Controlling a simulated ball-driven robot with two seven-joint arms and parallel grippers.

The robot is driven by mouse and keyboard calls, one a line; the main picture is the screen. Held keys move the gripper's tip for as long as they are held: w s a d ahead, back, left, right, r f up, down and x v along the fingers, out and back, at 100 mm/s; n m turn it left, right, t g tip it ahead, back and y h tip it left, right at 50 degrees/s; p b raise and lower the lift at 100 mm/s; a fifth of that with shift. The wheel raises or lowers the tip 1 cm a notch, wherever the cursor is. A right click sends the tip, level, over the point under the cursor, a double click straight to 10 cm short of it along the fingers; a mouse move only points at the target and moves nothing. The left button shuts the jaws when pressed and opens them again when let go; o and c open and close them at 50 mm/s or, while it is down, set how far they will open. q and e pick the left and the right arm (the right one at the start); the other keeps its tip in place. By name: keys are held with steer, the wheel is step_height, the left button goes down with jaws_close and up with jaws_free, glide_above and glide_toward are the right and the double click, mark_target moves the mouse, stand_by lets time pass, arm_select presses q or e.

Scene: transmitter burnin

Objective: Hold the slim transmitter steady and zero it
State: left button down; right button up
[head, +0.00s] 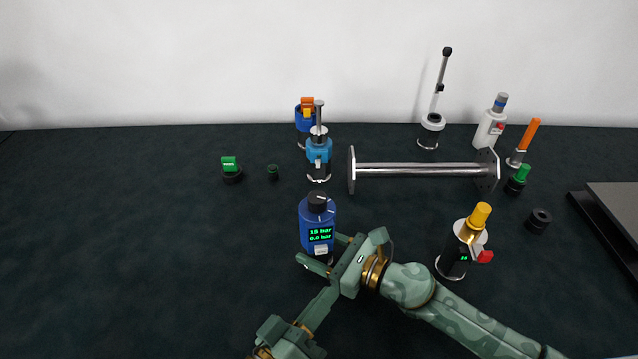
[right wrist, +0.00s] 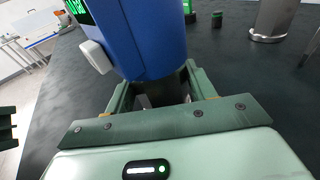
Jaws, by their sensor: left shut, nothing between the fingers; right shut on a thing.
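A blue transmitter (head: 304,222) with a dark knob on top stands upright at the centre of the head view. Its green display reads 15 bar and 0.0 bar. A white button (head: 321,249) sits below the display; it also shows in the right wrist view (right wrist: 97,56). My right gripper (head: 331,254) is shut on the transmitter's dark lower neck, below the blue body (right wrist: 150,40). My left gripper (head: 328,294) is shut and empty, in front of and below the transmitter, apart from the button. The transmitter's base is mostly hidden by the grippers.
A yellow-capped device (head: 465,243) stands right of my right gripper. A metal bar with end plates (head: 425,169) lies behind. A light blue device (head: 319,150), a green button (head: 230,164) and a white device (head: 491,125) stand farther back. The table's left side is clear.

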steer(key=o, duration=1.1)
